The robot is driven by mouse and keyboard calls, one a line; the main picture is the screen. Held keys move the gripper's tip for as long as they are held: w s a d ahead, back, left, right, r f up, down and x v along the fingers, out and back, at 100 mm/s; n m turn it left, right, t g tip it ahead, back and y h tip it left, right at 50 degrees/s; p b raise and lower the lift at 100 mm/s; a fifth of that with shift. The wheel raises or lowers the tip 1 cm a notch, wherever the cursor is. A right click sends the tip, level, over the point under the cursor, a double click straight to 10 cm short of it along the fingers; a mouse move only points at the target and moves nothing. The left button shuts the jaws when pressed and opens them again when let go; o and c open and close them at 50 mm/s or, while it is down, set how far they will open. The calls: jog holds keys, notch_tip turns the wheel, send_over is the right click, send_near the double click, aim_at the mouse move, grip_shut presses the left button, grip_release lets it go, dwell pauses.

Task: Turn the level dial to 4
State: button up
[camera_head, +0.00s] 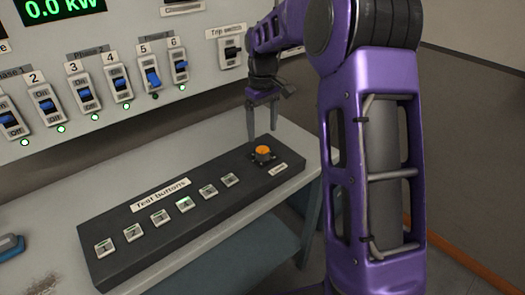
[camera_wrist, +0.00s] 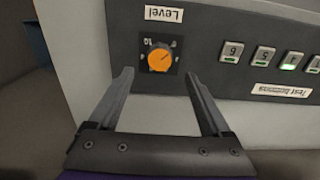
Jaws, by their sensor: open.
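The level dial is an orange round knob (camera_head: 263,153) on a black square plate at the right end of the dark console. In the wrist view the dial (camera_wrist: 161,58) shows upside down, with a dark pointer line and small numbers around it. The number it points to is too small to tell. The "Level" label (camera_wrist: 163,14) lies beside it. My gripper (camera_head: 263,122) is open and empty, pointing down above and behind the dial. In the wrist view its two fingers (camera_wrist: 158,75) are spread, with the dial ahead between their tips and apart from them.
The dark console (camera_head: 140,248) carries a row of several test buttons (camera_head: 184,203), one lit green. Behind it stands a panel of switches (camera_head: 116,84) with green lamps. A blue object (camera_head: 10,244) lies at the table's left. The bench surface (camera_head: 40,220) left of the console is mostly clear.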

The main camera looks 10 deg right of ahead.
aim_at(263, 149)
notch_tip(263, 149, down, 8)
jog(key=shift+r+b, duration=0.25)
jog(key=shift+b, duration=0.25)
grip_shut()
